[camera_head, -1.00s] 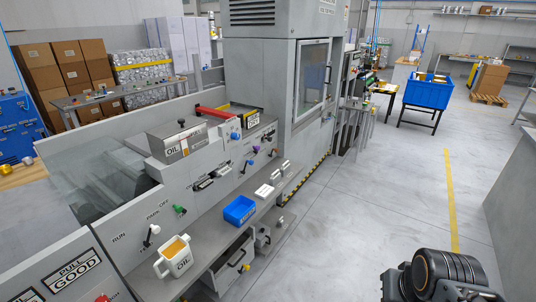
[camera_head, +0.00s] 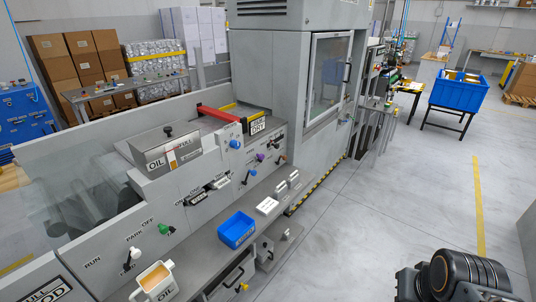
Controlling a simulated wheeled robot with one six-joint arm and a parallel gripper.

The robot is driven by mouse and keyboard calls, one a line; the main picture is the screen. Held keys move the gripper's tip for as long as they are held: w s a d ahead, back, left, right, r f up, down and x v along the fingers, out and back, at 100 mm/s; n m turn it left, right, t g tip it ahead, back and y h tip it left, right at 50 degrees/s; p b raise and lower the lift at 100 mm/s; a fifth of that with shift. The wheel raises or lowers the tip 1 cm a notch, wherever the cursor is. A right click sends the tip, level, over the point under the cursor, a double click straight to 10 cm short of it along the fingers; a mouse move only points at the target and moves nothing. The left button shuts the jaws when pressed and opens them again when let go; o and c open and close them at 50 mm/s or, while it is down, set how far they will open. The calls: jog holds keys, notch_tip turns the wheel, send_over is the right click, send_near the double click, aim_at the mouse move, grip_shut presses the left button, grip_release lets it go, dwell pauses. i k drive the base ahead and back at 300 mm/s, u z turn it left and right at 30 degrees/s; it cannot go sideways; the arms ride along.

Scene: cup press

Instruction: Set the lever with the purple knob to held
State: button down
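The purple knob (camera_head: 260,157) is on the grey machine's front panel, near the middle of the camera_head view. It is small, and its lever's exact setting cannot be made out. A dark blue knob (camera_head: 248,176) is just below and left of it, and a lighter blue knob (camera_head: 235,144) is to its upper left. Part of my black arm shows at the bottom right, well apart from the panel. My gripper's fingertips are not visible.
A ledge below the panel carries a blue bin (camera_head: 237,230) and a white OIL mug (camera_head: 155,282). A white-knobbed lever (camera_head: 134,254) and a green knob (camera_head: 164,229) are at the lower left. Open floor (camera_head: 400,200) lies right of the machine.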

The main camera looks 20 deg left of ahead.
aim_at(260, 156)
jog(key=i, duration=1.65)
jog(key=u, duration=3.15)
